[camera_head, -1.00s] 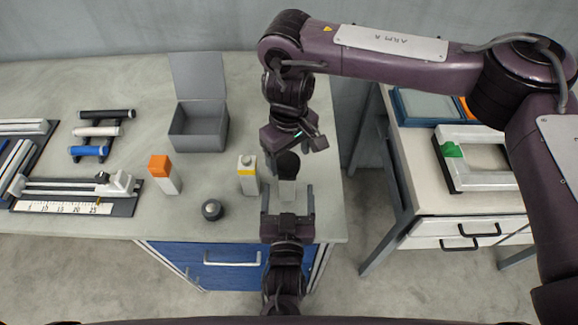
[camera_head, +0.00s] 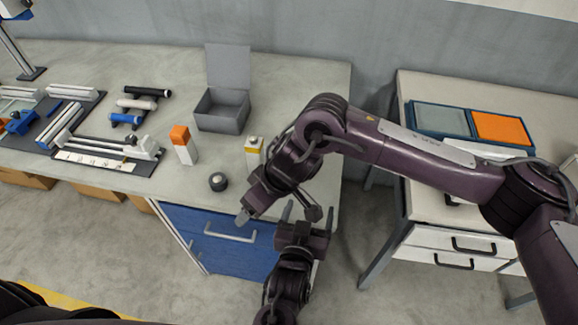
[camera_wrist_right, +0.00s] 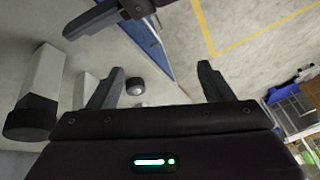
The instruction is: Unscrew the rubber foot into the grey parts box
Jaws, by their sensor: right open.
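In the right wrist view a black rubber foot (camera_wrist_right: 30,118) sits on the end of a pale post (camera_wrist_right: 46,75), to the left of my right gripper's fingers (camera_wrist_right: 158,92). The fingers are spread with nothing between them. In the head view my right gripper (camera_head: 277,212) hangs over the bench's front edge, and its wrist hides the post and foot. My left gripper (camera_head: 306,211) is just below it, its fingers apart and nothing seen between them. The grey parts box (camera_head: 222,122) stands open at the back of the bench, lid raised.
A yellow-banded white block (camera_head: 253,148), an orange-topped white block (camera_head: 184,147) and a dark round knob (camera_head: 218,181) stand near the box. A second table (camera_head: 420,190) stands right, across a gap.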

